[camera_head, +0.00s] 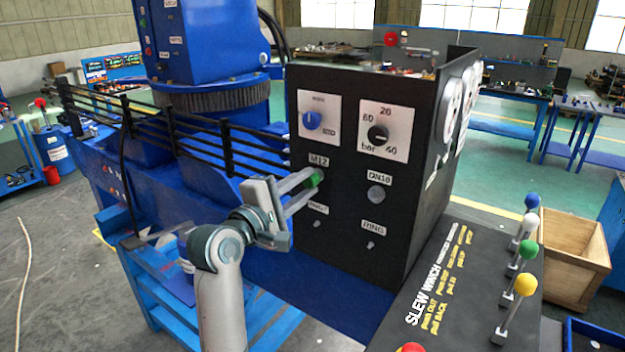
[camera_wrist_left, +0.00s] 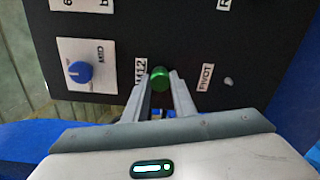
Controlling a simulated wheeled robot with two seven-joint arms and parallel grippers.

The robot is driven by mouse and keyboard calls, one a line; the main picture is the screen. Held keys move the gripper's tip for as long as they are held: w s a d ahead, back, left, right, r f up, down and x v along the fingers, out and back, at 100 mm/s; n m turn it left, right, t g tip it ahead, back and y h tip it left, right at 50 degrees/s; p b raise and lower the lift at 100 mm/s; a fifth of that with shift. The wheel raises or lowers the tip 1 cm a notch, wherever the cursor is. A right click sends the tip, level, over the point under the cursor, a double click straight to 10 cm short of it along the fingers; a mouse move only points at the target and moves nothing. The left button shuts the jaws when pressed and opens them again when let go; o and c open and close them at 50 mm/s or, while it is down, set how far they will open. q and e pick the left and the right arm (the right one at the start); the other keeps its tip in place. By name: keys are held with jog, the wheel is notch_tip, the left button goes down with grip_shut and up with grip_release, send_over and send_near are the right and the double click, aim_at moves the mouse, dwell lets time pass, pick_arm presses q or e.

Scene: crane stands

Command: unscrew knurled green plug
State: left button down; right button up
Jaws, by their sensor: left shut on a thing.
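The knurled green plug (camera_head: 315,178) is at the black panel (camera_head: 345,225), just below the M12 label. It also shows in the left wrist view (camera_wrist_left: 160,78), between the fingertips. My left gripper (camera_head: 312,182) reaches in from the left with its two fingers on either side of the plug, shut on it. The same gripper shows in the left wrist view (camera_wrist_left: 159,88), with the fingers pointing toward the panel. The fingers hide part of the plug, and I cannot tell how far it sits in its hole. My right gripper is not in view.
The panel also carries a blue knob (camera_head: 312,120), a bar dial (camera_head: 378,133), a round DN10 fitting (camera_head: 376,193) and small toggles. A lever console (camera_head: 460,290) with coloured knobs stands at the right. Black railings (camera_head: 180,125) run behind my left arm.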

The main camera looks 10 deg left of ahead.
pick_arm(q)
jog(key=shift+n, duration=0.8)
